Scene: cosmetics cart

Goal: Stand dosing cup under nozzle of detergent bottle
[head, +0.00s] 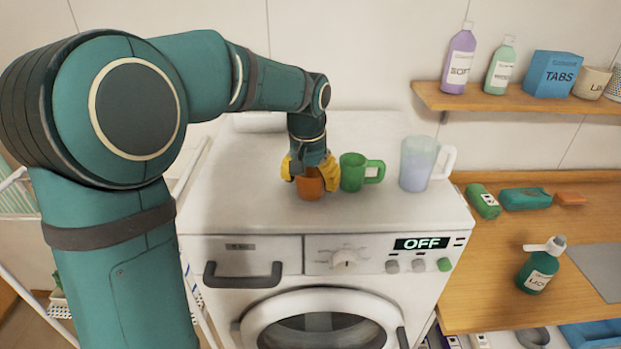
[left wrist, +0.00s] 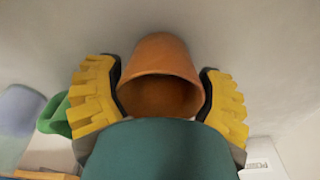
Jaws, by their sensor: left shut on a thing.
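An orange cup (head: 311,184) stands on top of the white washing machine (head: 250,205), between the yellow fingers of my left gripper (head: 311,170). The left wrist view shows the cup (left wrist: 160,60) with its open mouth towards the camera, the left gripper (left wrist: 160,95) shut on it from both sides. A dark green bottle with a white pump nozzle (head: 538,268) stands upright on the wooden counter at the right, well apart from the cup. My right gripper is out of view.
A green mug (head: 353,171) stands close beside the gripper, with a translucent jug (head: 417,163) farther right. A shelf (head: 510,98) holds bottles above.

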